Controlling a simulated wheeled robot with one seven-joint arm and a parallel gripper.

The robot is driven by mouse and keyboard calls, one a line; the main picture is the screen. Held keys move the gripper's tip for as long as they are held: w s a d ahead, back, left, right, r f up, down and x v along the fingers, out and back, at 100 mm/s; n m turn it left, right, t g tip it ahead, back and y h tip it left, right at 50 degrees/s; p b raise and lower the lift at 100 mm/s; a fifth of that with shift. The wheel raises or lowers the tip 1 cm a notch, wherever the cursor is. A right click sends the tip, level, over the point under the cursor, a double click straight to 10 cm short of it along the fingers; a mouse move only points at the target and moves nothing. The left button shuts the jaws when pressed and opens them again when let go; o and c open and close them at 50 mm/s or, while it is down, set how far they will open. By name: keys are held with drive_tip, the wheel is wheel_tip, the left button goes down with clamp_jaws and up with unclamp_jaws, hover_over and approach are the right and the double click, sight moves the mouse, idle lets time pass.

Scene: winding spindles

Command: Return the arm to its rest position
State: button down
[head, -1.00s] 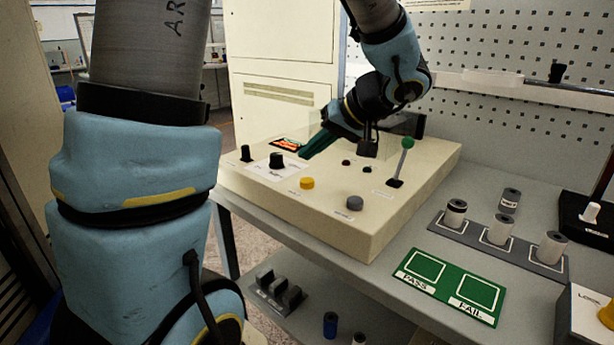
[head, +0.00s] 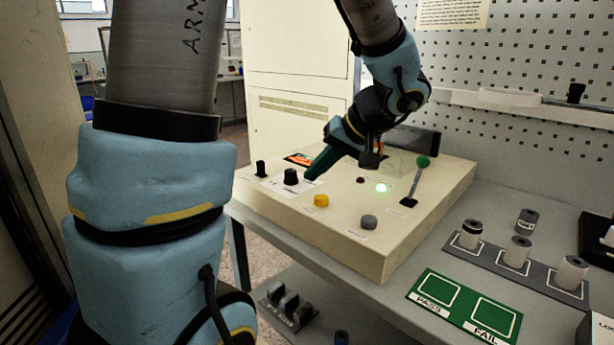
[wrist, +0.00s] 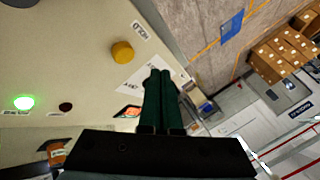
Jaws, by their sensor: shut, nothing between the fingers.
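My gripper (head: 311,174) is shut and empty, with dark green fingers. In the head view it hangs over the back left of the cream control box, its tips beside the black knob (head: 291,176). In the wrist view the closed fingers (wrist: 160,80) lie side by side over the white label near the box's edge. The black knob is hidden there, behind the fingers. My arm reaches in from the top of the head view, bent down toward the box. I cannot tell from the picture whether the tips touch the box.
The control box (head: 345,235) carries a yellow button (head: 321,201), a grey button (head: 368,222), a lit green lamp (head: 381,188) and a green-tipped lever (head: 416,180). To the right are a green PASS/FAIL mat (head: 465,308) and a grey spindle rack (head: 525,268). A pegboard wall stands behind.

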drive_tip(key=s+a+f+g+h, duration=0.1)
drive_tip(key=s+a+f+h, duration=0.1)
drive_tip(key=a+f, duration=0.3)
drive_tip(key=s+a+f+m+g+h, duration=0.1)
drive_tip(key=s+a+f+g+h, duration=0.1)
drive_tip(key=a, duration=0.4)
wheel_tip(320, 180, down, 3)
drive_tip(key=s+h, duration=0.1)
drive_tip(key=h, duration=0.1)
drive_tip(key=shift+s+a+r+h, duration=0.15)
drive_tip(key=shift+s+a+h, duration=0.15)
drive_tip(key=shift+s+a, duration=0.05)
